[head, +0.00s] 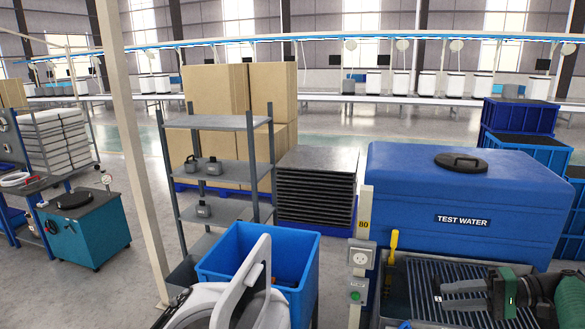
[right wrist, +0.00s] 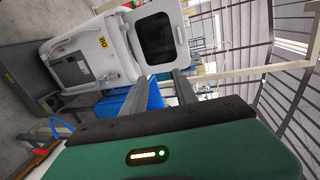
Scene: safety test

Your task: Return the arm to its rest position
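My right gripper (head: 443,296) is at the lower right of the head view, its arm coming in from the right edge. It points left, above the ribbed grey surface (head: 425,275) in front of the blue TEST WATER tank (head: 400,205). In the right wrist view its two fingers (right wrist: 160,88) stand apart with nothing between them, so it is open and empty. Beyond them is a white machine (right wrist: 88,55) with a dark-windowed door (right wrist: 158,38) standing open. My left gripper is not in view.
A post with a socket box (head: 361,256) and a yellow handle (head: 393,245) stand left of the gripper. A blue bin (head: 303,270) and the white machine's open door frame (head: 240,285) are farther left. Blue crates (head: 528,150) stand at the right.

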